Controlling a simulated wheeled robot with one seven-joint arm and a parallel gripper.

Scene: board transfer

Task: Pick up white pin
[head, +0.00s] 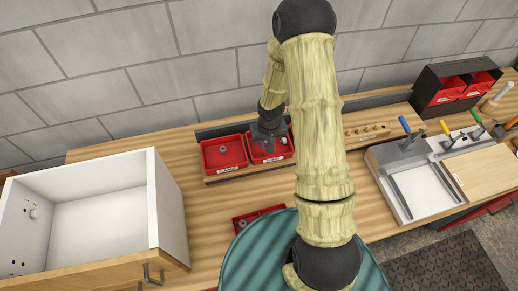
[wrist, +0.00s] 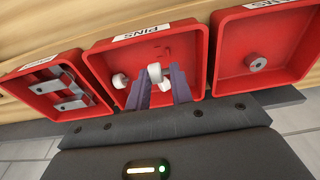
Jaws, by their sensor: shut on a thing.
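My gripper (wrist: 158,80) points down into the red bin labelled PINS (wrist: 105,61), its two fingers shut on a white pin (wrist: 154,71). Another white pin (wrist: 120,80) lies in the same bin, left of the fingers. A further white piece shows between the fingers, partly hidden. In the head view my gripper (head: 266,143) is over the right-hand red bin (head: 272,160), with a pale pin (head: 284,141) beside it; the fingertips are hard to make out there.
A neighbouring red bin holds a grey round part (wrist: 257,62); another holds metal brackets (wrist: 60,90). A white open cabinet box (head: 95,210) stands at the left. A tray with clamps (head: 410,185) and a wooden board (head: 482,172) are at the right. A teal round surface (head: 255,255) is in front.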

